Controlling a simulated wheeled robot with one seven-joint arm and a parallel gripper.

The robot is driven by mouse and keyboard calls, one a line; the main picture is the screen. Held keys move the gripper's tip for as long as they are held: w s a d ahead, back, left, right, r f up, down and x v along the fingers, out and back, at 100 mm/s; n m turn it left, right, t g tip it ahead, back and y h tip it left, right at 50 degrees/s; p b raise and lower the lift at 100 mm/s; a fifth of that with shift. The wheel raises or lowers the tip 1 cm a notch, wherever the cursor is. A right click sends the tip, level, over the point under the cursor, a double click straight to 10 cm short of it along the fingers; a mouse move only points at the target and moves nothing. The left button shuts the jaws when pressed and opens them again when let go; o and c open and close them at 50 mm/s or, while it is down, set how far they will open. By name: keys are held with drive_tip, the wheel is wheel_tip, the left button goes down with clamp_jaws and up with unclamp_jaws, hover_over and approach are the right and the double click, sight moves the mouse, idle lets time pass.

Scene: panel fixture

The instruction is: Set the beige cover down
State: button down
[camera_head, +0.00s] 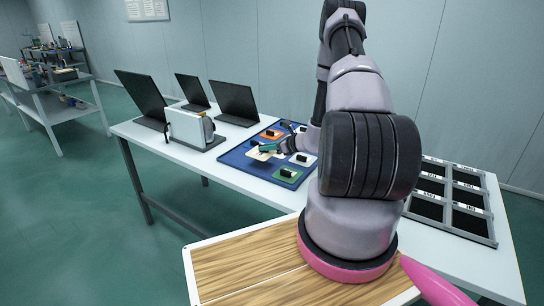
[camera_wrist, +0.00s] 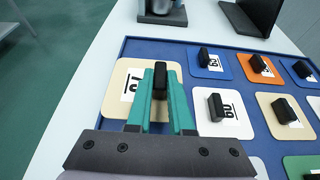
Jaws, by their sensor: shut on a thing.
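A beige cover (camera_wrist: 118,97) with a black handle and a white label lies under my gripper at the left edge of the blue tray (camera_wrist: 180,47). My gripper (camera_wrist: 160,82) is shut on its black handle, with one teal finger on each side. The head view also shows the cover (camera_head: 259,154) below my teal fingers (camera_head: 270,147), over the tray's left part. It looks about level and overlaps the tray's rim in the wrist view. I cannot tell whether it touches the tray. My fingers and gripper body hide part of it.
Several other covers with black handles sit on the tray, including orange (camera_wrist: 260,68), blue (camera_wrist: 208,62), white (camera_wrist: 222,112), green (camera_head: 287,174) and another beige one (camera_wrist: 285,115). Dark panels on stands (camera_head: 237,103) are behind. A grey rack with dark slots (camera_head: 447,200) is at the right.

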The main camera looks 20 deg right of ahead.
sight(267, 164)
drive_tip(key=shift+f, duration=2.75)
drive_tip(key=shift+f, duration=0.15)
drive_tip(key=c, duration=0.8)
unclamp_jaws()
